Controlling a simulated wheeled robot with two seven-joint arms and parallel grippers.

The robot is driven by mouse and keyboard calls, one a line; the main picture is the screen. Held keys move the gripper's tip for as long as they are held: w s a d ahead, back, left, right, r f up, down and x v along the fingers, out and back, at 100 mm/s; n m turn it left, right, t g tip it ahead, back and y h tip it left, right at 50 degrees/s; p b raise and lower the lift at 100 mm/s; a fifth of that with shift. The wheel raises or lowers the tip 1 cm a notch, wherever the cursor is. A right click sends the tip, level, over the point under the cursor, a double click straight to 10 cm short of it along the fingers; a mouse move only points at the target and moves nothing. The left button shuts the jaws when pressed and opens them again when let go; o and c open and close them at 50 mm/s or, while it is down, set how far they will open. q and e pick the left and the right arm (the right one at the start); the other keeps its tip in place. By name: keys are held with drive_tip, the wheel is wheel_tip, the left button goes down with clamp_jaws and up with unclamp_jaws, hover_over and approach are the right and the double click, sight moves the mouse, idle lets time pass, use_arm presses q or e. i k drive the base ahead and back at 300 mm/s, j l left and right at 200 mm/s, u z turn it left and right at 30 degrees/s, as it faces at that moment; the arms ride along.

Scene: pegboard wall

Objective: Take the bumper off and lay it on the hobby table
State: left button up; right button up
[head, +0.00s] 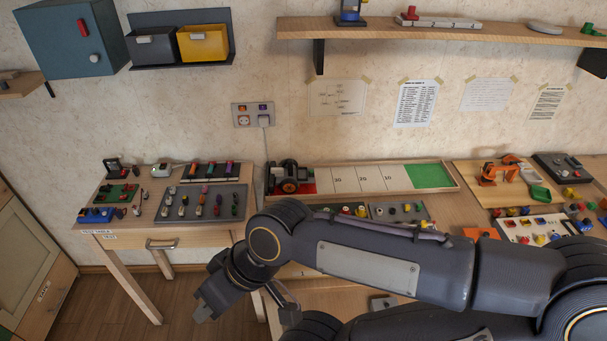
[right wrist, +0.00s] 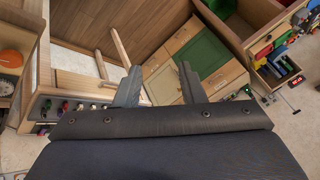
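A small dark vehicle with orange-hubbed wheels (head: 288,178) stands at the left end of a long tray (head: 385,193) in the head view, by its red zone. I cannot make out a separate bumper on it. My right gripper (head: 205,305) hangs below and left of the vehicle, in front of the left table (head: 137,213), pointing down-left. In the right wrist view its two fingers (right wrist: 158,90) are apart with nothing between them. My left gripper is not in view. Which table is the hobby table I cannot tell for sure.
The left table carries a grey peg mat (head: 202,203), a green board (head: 118,194) and small parts. The right bench holds an orange arm model (head: 502,170) and part trays. A shelf (head: 440,33) hangs above. Open floor (head: 100,305) lies below the left table.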

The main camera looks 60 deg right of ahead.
sight(275, 172)
drive_tip(key=i+z, duration=0.1)
drive_tip(key=z, duration=0.3)
drive_tip(key=i+j+z, duration=0.1)
drive_tip(key=z, duration=0.35)
drive_tip(key=i+j+z, duration=0.1)
drive_tip(key=z, duration=0.3)
drive_tip(key=i+j+z, duration=0.1)
drive_tip(key=z, duration=0.35)
drive_tip(key=i+j+z, duration=0.1)
drive_tip(key=z, duration=0.3)
drive_tip(key=j+z, duration=0.25)
drive_tip(key=z, duration=0.2)
drive_tip(key=i+j+z, duration=0.15)
drive_tip(key=z, duration=0.25)
drive_tip(key=j+z, duration=0.35)
drive_tip(key=i+j+z, duration=0.15)
drive_tip(key=z, duration=0.25)
drive_tip(key=j+z, duration=0.35)
drive_tip(key=i+l, duration=0.05)
